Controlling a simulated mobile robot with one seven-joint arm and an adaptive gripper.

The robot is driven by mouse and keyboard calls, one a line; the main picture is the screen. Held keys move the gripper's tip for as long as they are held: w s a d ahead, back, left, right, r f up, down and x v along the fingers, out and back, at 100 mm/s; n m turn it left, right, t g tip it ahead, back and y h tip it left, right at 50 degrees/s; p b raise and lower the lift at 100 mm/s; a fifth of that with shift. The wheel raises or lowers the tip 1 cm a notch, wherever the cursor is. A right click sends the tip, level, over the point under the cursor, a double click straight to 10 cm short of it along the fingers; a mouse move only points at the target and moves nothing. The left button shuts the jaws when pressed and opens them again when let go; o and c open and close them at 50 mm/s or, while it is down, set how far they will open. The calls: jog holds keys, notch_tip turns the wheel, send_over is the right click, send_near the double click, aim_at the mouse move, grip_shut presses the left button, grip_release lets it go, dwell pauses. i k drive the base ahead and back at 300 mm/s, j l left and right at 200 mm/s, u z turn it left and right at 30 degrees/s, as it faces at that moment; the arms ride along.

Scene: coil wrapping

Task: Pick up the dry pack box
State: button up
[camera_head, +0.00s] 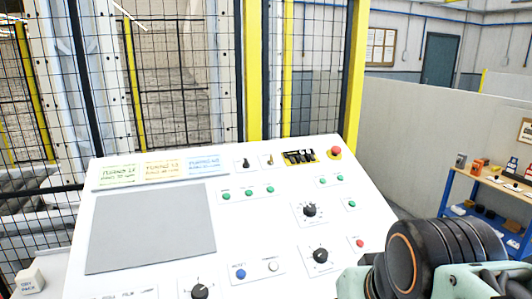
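The dry pack box (28,281) is a small whitish block with dark lettering on its face. It sits at the lower left corner of the picture, left of the white control panel, on a pale surface. Its lower part is near the bottom edge of the picture. Dark, ringed parts of my arm show at the lower right, in front of the panel's right edge. My gripper is not in view, so whether it is open or shut does not show.
The sloped white control panel (270,235) with knobs, buttons and a grey screen (150,228) fills the middle. A black mesh fence with yellow posts (354,80) stands behind it. A blue-framed shelf (487,184) with small items stands at the right.

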aim_at(31, 281)
jog(key=u, duration=1.95)
jog(key=i+j+u, duration=0.4)
jog(key=j, duration=0.25)
jog(key=i+j+u, duration=0.4)
jog(key=i, duration=0.25)
jog(key=i+j+u, duration=0.4)
jog(key=i, duration=0.2)
jog(key=i+z, duration=0.75)
jog(key=z, duration=0.15)
jog(key=i+z, duration=0.15)
jog(key=z, duration=0.25)
jog(key=i+j+z, duration=0.1)
jog(key=z, duration=0.3)
jog(key=i+j+z, duration=0.1)
jog(key=z, duration=0.3)
